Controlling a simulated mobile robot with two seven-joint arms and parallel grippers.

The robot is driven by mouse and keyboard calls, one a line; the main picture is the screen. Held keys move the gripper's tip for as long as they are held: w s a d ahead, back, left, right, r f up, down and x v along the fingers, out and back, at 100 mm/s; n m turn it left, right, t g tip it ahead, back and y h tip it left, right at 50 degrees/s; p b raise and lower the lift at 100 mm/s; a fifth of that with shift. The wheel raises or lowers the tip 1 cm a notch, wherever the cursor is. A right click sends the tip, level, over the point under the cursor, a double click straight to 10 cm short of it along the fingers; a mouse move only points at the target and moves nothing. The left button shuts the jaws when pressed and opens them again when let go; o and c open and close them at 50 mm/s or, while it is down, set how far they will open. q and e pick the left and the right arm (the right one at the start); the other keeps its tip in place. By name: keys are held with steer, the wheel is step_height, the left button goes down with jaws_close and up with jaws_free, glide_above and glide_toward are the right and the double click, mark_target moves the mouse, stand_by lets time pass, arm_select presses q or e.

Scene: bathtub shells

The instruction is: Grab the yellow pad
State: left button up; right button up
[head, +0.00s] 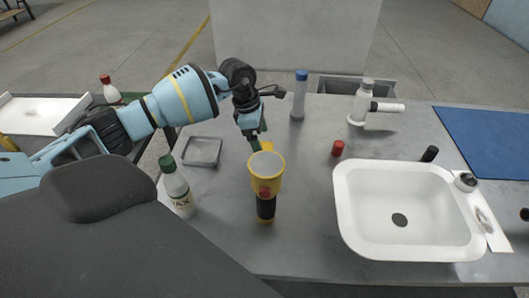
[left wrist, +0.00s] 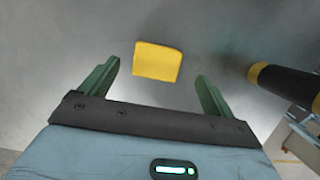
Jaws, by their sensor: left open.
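The yellow pad (left wrist: 157,62) is a small, roughly square block lying on the grey table, seen in the left wrist view ahead of and between my finger tips. In the head view only a bit of the yellow pad (head: 265,145) shows behind the yellow flashlight. My left gripper (head: 254,142) points down over the pad; in the left wrist view the two green fingers of my left gripper (left wrist: 157,72) are apart with nothing between them that they touch. The gap in height to the pad is hard to tell. My right gripper is out of view.
A yellow and black flashlight (head: 265,185) stands close in front of the pad. A wax bottle (head: 176,188) and a grey tray (head: 202,151) are to the left. A blue-capped tube (head: 299,98), red cap (head: 338,148) and white sink (head: 405,190) are to the right.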

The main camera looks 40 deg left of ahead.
arm_select(q)
steer(key=x, duration=0.5)
steer(key=shift+a+f, duration=0.1)
steer(key=shift+a, duration=0.25)
steer(key=c, duration=1.1)
steer(key=shift+o, duration=0.2)
